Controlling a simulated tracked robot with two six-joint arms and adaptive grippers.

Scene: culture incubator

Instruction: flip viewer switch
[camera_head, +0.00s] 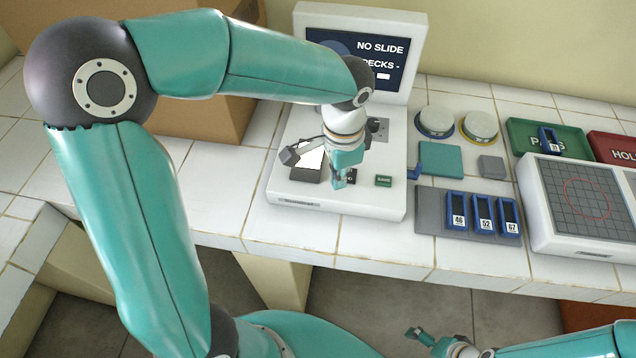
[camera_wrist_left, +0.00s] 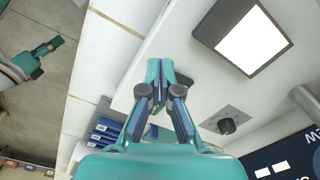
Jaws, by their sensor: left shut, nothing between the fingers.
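The viewer is a white machine with a flat base (camera_head: 300,202) and an upright screen (camera_head: 385,62) reading "NO SLIDE". Its base also shows in the left wrist view (camera_wrist_left: 130,105). My left gripper (camera_head: 339,184) is shut and empty, pointing down at the front of the base. A small dark switch (camera_head: 350,176) sits right beside its fingertips. In the left wrist view, a dark piece (camera_wrist_left: 184,81) shows partly behind the fingers (camera_wrist_left: 158,70); I cannot tell whether they touch it. My right gripper (camera_head: 416,334) hangs low in front of the bench, too small to judge.
On the base are a lit panel (camera_wrist_left: 252,42), a knob (camera_wrist_left: 228,126) and a green button (camera_head: 383,181). To the right are round lidded dishes (camera_head: 434,122), a slide rack (camera_head: 430,212), green tray (camera_head: 520,138) and gridded device (camera_head: 560,225). A cardboard box (camera_head: 205,120) stands behind my left arm.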

